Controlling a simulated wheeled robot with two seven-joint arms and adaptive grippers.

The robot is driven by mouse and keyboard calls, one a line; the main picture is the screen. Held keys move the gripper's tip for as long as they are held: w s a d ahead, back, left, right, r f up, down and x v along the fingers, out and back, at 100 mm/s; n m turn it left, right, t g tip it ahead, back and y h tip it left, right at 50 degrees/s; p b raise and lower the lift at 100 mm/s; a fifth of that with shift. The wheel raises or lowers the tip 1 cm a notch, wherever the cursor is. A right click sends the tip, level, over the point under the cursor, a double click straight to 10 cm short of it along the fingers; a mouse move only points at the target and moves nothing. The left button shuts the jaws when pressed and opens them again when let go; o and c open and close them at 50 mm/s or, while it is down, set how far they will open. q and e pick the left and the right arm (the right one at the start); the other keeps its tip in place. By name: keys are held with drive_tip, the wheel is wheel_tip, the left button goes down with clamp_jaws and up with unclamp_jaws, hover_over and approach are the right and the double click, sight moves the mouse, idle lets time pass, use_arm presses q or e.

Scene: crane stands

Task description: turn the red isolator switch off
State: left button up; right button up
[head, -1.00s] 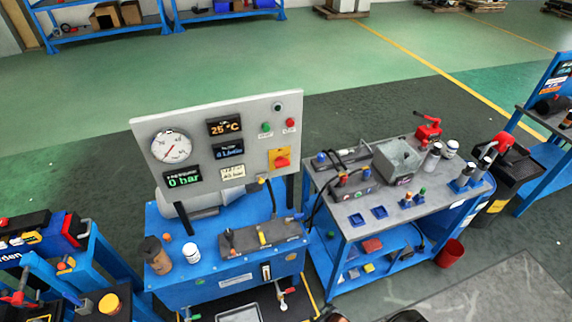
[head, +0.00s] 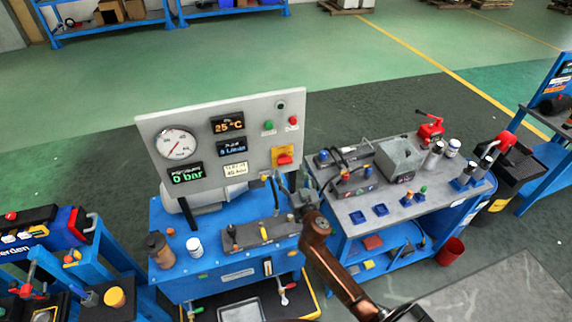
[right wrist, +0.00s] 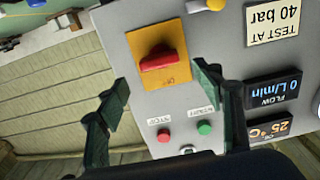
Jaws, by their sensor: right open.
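The red isolator switch (head: 284,159) is a red handle on a yellow-orange plate at the lower right of the grey gauge panel (head: 205,140). Its handle lies crosswise in the head view. In the right wrist view, which is upside down, the red handle (right wrist: 158,58) sits on its plate beyond the fingertips. My right gripper (head: 291,182) is just below the switch in the head view. In the right wrist view the right gripper (right wrist: 160,92) is open and empty, its fingers spread to either side of the switch's line, apart from it. My left gripper is out of view.
A green button (head: 268,126) and a red button (head: 293,121) sit above the switch on the panel. A blue bench (head: 215,275) with a brown bottle (head: 159,249) stands below. A grey-topped cart (head: 400,205) with several parts stands to the right.

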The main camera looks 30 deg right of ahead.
sight(286, 163)
drive_tip(key=shift+x, duration=2.8)
drive_tip(key=shift+c, duration=0.4)
